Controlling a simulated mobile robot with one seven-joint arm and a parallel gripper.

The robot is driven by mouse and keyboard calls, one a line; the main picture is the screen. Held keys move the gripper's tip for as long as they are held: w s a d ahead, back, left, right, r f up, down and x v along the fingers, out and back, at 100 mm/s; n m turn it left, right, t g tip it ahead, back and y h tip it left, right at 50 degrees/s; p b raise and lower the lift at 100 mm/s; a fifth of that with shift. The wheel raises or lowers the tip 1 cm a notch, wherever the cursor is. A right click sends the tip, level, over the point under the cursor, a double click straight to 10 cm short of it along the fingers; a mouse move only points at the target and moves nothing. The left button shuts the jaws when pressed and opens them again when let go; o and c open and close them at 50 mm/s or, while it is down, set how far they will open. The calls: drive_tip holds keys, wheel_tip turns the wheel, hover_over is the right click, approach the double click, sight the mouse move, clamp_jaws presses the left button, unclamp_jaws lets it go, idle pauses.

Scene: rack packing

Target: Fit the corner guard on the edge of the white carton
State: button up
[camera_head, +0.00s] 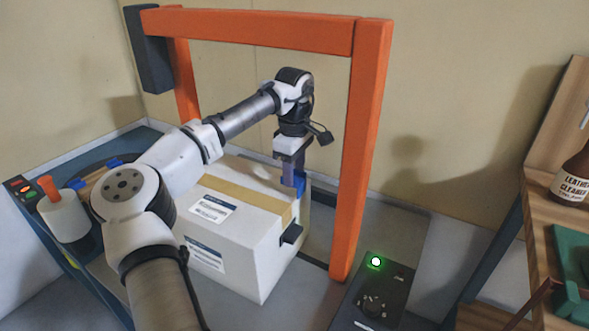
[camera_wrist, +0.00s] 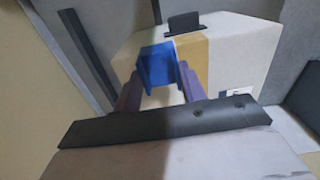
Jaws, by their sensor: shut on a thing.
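My gripper (camera_head: 293,165) is above the carton's right end, pointing down, shut on the blue corner guard (camera_head: 299,181). In the wrist view the guard (camera_wrist: 157,66) sits between the two purple fingers (camera_wrist: 158,85), beside the tape and overlapping the carton (camera_wrist: 228,45) in the picture. I cannot tell whether the guard touches the carton's edge.
A black piece (camera_head: 291,234) sticks out from the carton's right end face. The orange frame's post (camera_head: 362,150) stands close to the right of my gripper. A control box (camera_head: 375,300) with a green light is at the front right.

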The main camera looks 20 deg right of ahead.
drive_tip(key=shift+w+a+f+b, duration=0.1)
drive_tip(key=shift+f+b, duration=1.35)
drive_tip(key=shift+f, duration=0.4)
drive_tip(key=shift+w+a+f+p, duration=0.1)
drive_tip(key=shift+f+p, duration=0.15)
drive_tip(key=shift+p, duration=0.15)
drive_tip(key=shift+w+a+p, duration=0.25)
drive_tip(key=shift+a+p, duration=0.05)
drive_tip(key=shift+p, duration=0.25)
drive_tip(key=o, duration=1)
drive_tip(key=shift+o, duration=0.2)
wheel_tip(320, 180, up, 8)
drive_tip(key=shift+f, duration=0.25)
